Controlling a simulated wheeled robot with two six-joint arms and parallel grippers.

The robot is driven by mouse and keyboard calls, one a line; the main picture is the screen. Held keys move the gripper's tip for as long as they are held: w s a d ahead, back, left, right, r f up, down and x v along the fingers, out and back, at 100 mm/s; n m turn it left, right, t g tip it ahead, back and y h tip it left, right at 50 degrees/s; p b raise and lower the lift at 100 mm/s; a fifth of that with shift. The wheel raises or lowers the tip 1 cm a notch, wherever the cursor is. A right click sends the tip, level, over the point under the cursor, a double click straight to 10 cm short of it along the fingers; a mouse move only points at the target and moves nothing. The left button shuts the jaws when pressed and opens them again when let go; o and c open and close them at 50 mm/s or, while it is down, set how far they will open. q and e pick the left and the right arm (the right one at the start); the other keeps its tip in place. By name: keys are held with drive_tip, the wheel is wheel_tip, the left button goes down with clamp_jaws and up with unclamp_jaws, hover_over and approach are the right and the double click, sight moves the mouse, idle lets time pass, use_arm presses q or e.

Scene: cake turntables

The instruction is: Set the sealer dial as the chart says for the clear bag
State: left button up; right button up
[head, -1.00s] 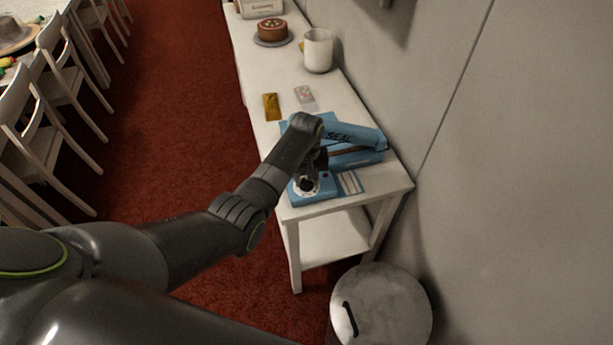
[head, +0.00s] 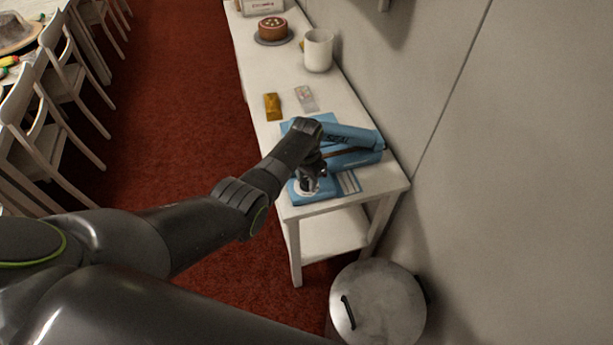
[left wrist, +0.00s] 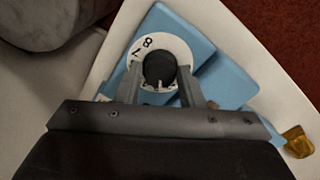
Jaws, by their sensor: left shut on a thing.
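The blue sealer (head: 355,158), marked SEAL on its arm, stands at the near end of the white table. Its dial has a black knob (left wrist: 159,69) on a white number ring (left wrist: 181,50). The 8 and 7 show at the ring's upper left; other numbers are hidden. A pale mark on the knob points toward my gripper. My left gripper (left wrist: 160,84) is shut on the knob, one finger on each side. In the head view my left gripper (head: 311,181) covers most of the dial. The clear bag (head: 306,98) lies behind the sealer. My right gripper is not in view.
A gold bag (head: 273,106) lies left of the clear bag. A striped panel (head: 349,182) is beside the dial, unreadable here. A white mug (head: 318,50) and a cake (head: 271,28) stand farther back. A lidded bin (head: 378,305) stands before the table, by the wall.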

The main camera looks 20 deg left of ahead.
use_arm(q)
drive_tip(key=shift+w+m, duration=0.1)
drive_tip(key=shift+m, duration=0.5)
drive_tip(key=o, duration=1)
